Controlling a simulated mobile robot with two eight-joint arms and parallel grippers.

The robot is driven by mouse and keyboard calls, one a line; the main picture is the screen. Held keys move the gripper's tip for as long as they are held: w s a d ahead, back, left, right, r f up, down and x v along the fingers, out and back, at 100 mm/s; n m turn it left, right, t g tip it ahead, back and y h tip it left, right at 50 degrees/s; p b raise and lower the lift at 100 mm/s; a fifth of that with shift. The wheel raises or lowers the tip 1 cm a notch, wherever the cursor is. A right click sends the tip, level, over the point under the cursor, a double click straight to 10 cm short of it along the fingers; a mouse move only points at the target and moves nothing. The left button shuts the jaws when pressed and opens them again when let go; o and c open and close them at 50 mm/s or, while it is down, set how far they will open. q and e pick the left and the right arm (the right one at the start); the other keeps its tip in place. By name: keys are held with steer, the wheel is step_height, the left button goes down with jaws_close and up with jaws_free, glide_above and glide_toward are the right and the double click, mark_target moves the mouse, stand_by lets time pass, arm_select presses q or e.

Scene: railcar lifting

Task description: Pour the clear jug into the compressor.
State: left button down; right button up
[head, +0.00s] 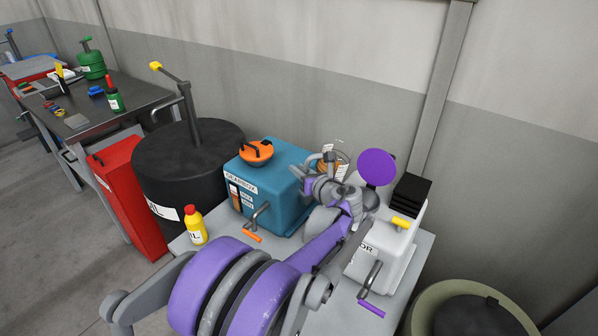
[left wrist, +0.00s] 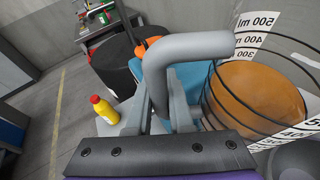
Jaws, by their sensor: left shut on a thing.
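The clear jug (head: 342,165) is mostly hidden behind my left gripper (head: 318,180) in the head view. In the left wrist view the jug (left wrist: 258,95) is see-through, with dark rings, a white ml scale and orange-brown liquid. My left gripper is shut on its grey handle (left wrist: 190,47). The white compressor (head: 392,243) has a black finned top and a yellow part. It stands to the right of the gripper, partly hidden by my arm. The jug is apart from it, above the bench near the gearbox. My right gripper does not show.
A black drum (head: 188,160) and red cabinet (head: 132,196) stand left. An olive drum (head: 470,316) is front right.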

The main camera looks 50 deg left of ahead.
mark_target(315, 158)
arm_select(q)
steer(key=shift+w+d+r+m+y, duration=0.1)
steer(key=shift+r+m+y, duration=0.25)
steer(key=shift+r, duration=0.3)
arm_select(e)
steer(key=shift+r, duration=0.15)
arm_select(q)
steer(key=shift+w+d+r+m+y, duration=0.1)
steer(key=shift+d+r+m+y, duration=0.15)
steer(key=shift+r+y, duration=0.2)
steer(key=shift+w+d+r+m+y, duration=0.1)
steer(key=shift+r+m+y, duration=0.15)
steer(key=shift+r, duration=0.25)
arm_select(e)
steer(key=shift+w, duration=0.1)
arm_select(q)
steer(key=shift+w+d+r+m+y, duration=0.15)
steer(key=shift+d+r+m+y, duration=0.1)
steer(key=shift+r+m+y, duration=0.15)
steer(key=shift+w+d+r+m+y, duration=0.15)
steer(key=shift+d+r+m+y, duration=0.1)
steer(key=shift+r+y, duration=0.2)
steer(key=shift+r+m, duration=0.25)
steer(key=shift+m, duration=0.05)
steer(key=shift+w+r+m+y, duration=0.1)
steer(key=shift+r+m+y, duration=0.2)
steer(key=shift+y, duration=0.2)
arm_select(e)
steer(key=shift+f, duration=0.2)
